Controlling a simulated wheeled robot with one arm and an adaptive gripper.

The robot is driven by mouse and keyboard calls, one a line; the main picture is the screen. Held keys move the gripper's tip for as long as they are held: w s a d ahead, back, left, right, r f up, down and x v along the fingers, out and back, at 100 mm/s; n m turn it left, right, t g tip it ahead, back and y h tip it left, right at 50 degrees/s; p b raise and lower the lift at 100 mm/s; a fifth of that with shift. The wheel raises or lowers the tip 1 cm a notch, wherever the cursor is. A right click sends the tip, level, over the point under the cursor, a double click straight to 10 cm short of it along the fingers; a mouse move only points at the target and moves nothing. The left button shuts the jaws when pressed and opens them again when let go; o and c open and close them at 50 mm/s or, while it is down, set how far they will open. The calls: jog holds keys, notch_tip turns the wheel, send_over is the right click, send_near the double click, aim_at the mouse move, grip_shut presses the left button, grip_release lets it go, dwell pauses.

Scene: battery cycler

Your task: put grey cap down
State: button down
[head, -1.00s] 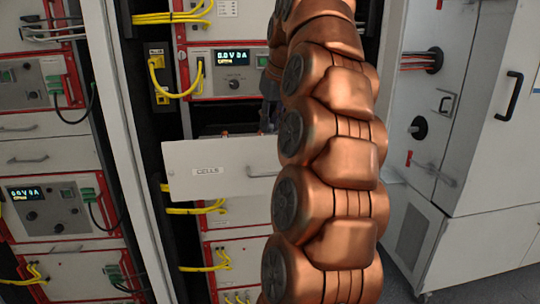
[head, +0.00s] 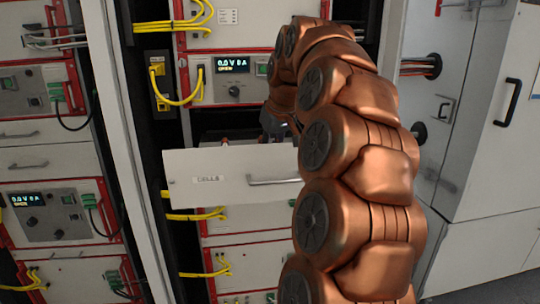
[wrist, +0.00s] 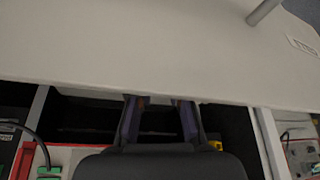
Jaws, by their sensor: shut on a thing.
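My gripper (head: 274,126) is at the back of the open drawer marked CELLS (head: 215,180), just beyond its front panel and partly hidden by my arm. In the wrist view, my gripper's two fingers (wrist: 159,112) stand apart at the edge of the pale drawer front (wrist: 140,50), over the dark drawer interior. They are shut on the grey cap, but I cannot make the cap out between them. The floor of the drawer is mostly hidden in the head view.
A small reddish thing (head: 225,141) shows just behind the drawer front. A cycler unit with a lit display (head: 232,65) and a yellow cable (head: 175,98) is above the drawer. A grey cabinet (head: 490,130) stands at the right.

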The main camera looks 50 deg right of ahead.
jog(key=shift+f, duration=0.85)
jog(key=shift+f, duration=0.15)
jog(key=shift+f, duration=0.1)
